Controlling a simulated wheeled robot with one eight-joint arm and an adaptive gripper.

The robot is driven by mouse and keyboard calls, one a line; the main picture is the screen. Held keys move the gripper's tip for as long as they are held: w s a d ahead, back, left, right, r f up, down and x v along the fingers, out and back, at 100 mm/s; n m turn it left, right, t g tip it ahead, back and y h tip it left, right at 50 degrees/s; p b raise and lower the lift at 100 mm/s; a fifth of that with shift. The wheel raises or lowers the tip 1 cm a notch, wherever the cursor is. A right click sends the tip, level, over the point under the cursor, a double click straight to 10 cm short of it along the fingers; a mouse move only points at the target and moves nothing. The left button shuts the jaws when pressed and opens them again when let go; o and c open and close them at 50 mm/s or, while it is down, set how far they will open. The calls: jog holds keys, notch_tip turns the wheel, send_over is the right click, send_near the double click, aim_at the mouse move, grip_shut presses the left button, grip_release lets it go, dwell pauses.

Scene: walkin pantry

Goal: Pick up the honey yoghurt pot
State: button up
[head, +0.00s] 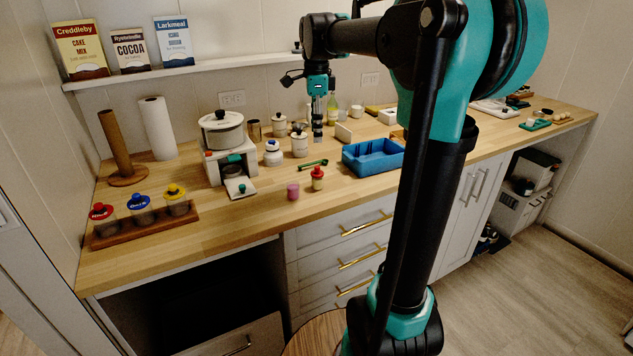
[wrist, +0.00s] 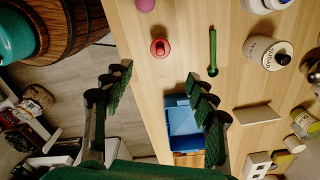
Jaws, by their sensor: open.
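My gripper (head: 317,128) hangs over the back part of the counter in the head view, pointing down. In the wrist view its two fingers (wrist: 158,84) are spread apart with nothing between them. I cannot read a honey yoghurt label on any pot. A small pot with a red top (head: 317,178) stands near the counter's front, beside a plain pink pot (head: 292,190). The red-topped pot also shows in the wrist view (wrist: 160,47), beyond the fingertips and apart from them. The pink pot is cut by the top edge there (wrist: 145,5).
A blue tray (head: 372,170) lies right of the small pots. A green utensil (head: 313,163) lies behind them. A white labelled canister (head: 299,145) and a white jar (head: 273,154) stand farther back. A rack (head: 150,227) with lidded jars is at left. Bare counter surrounds the small pots.

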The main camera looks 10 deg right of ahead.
aim_at(317, 171)
notch_tip(317, 171, down, 16)
jog(key=shift+d+r, duration=0.1)
dwell(0.5)
jog(key=shift+c, duration=0.3)
jog(key=c, duration=1.2)
